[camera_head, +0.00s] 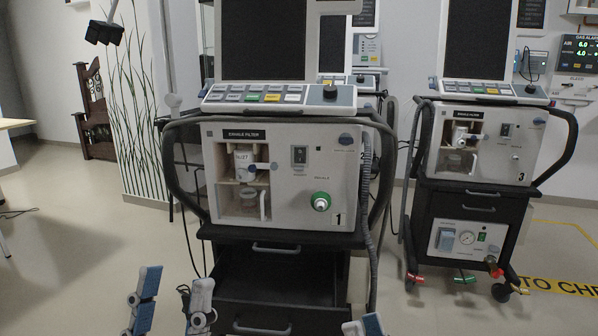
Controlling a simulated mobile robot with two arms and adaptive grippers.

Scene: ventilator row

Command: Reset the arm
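My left gripper (172,294) shows at the bottom left. Its two grey-and-blue fingers point upward, stand apart and have nothing between them. It is in front of and left of the ventilator marked 1 (285,215), with no contact visible. Only a small grey-and-blue tip of my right gripper (364,326) shows at the bottom edge, in front of that ventilator's cart. The rest of it is cut off, so its opening is hidden. Most of both arms is out of view.
A ventilator marked 3 (482,145) stands on a wheeled cart at the right. A dark wooden rack (93,110) is by the left wall. A gas alarm panel (578,53) hangs at the far right. Open floor (70,225) lies at the left.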

